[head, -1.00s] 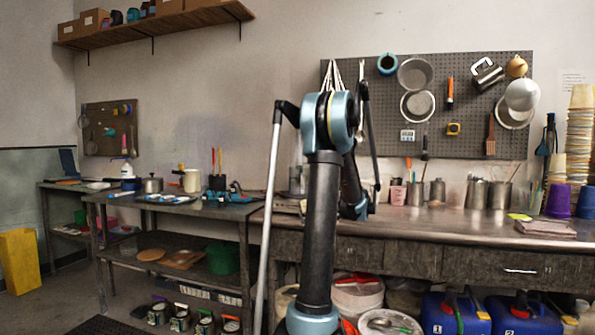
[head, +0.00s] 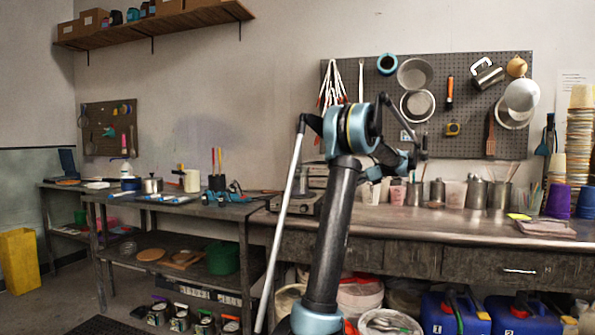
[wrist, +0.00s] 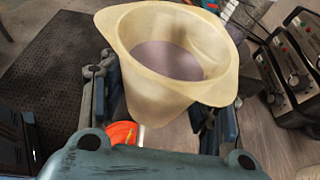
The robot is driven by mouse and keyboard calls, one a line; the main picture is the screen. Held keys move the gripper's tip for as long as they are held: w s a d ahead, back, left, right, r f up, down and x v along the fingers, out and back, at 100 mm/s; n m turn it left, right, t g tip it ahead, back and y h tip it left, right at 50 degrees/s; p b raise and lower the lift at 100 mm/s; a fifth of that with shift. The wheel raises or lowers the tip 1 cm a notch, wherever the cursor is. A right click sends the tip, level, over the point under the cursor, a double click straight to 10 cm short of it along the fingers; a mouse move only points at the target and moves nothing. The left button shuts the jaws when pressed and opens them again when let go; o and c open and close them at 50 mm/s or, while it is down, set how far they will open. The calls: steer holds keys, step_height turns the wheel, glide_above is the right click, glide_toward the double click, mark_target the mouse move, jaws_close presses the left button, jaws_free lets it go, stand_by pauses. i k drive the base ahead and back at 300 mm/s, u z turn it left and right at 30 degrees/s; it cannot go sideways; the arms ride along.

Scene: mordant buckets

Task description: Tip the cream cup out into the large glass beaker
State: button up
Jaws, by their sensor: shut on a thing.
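The cream cup (wrist: 148,98) is in the wrist view, held between the two fingers of my gripper (wrist: 170,105). It is a translucent cream cup with a wide lipped rim, and a dull mauve-brown content shows inside. My gripper is shut on its sides. In the head view my arm reaches over the right bench, and the cup cannot be made out there. I cannot pick out the large glass beaker in either view.
The long bench (head: 455,222) carries several metal containers (head: 475,193) along the wall, a purple cup (head: 558,200) and a pile of cloths (head: 545,229). Its front middle is clear. Dark boxes with knobs (wrist: 283,72) stand at the right in the wrist view.

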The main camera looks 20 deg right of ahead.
mark_target(300, 186)
steer(key=z, duration=0.05)
steer(key=i, duration=0.95)
steer(key=u, duration=0.05)
